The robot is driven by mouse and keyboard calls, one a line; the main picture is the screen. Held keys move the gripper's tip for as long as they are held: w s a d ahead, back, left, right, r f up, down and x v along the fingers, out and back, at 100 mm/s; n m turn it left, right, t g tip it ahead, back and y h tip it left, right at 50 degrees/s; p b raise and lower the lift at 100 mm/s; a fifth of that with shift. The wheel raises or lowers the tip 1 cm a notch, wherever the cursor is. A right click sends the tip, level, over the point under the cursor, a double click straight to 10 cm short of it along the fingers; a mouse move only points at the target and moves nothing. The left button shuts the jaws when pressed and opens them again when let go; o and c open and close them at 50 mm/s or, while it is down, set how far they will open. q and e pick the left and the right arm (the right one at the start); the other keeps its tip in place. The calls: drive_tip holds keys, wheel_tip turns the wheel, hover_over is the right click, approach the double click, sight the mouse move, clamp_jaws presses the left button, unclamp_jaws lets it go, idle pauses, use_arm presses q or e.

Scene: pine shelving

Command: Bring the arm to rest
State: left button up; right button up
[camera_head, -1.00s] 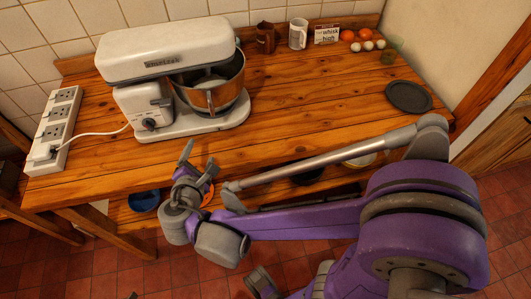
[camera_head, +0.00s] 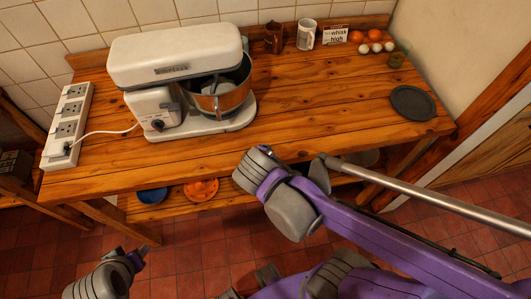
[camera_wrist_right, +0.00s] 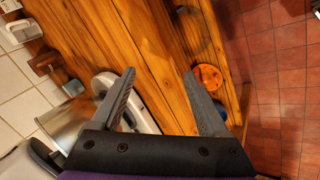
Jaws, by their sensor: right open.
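My right arm crosses the head view from the right, in front of the table edge. Its wrist hides the fingers there. In the right wrist view my right gripper (camera_wrist_right: 159,74) is open, with nothing between the fingers; the wooden table (camera_wrist_right: 170,65) lies beyond them. A gripper, my left one (camera_head: 138,258), shows at the lower left of the head view, low over the floor; its opening cannot be made out.
On the table (camera_head: 330,110) stand a white mixer (camera_head: 165,60) with a steel bowl (camera_head: 222,100), a power strip (camera_head: 68,125), a mug (camera_head: 306,35) and a dark plate (camera_head: 412,102). A blue bowl (camera_head: 152,195) and an orange bowl (camera_head: 201,190) sit on the lower shelf. Red floor lies in front.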

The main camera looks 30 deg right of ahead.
drive_tip(key=shift+s, duration=0.15)
idle(0.4)
drive_tip(key=shift+s+a+f+m+y, duration=0.1)
drive_tip(key=shift+s+a+m+y, duration=0.55)
drive_tip(key=shift+m, duration=0.5)
drive_tip(key=shift+s+a+f+m+y, duration=0.15)
drive_tip(key=shift+s+a+m+y, duration=0.15)
drive_tip(key=shift+s+m+y, duration=0.55)
drive_tip(key=shift+s+a+f+m+y, duration=0.1)
drive_tip(key=shift+s+a+m+y, duration=0.35)
drive_tip(key=shift+s+m, duration=0.8)
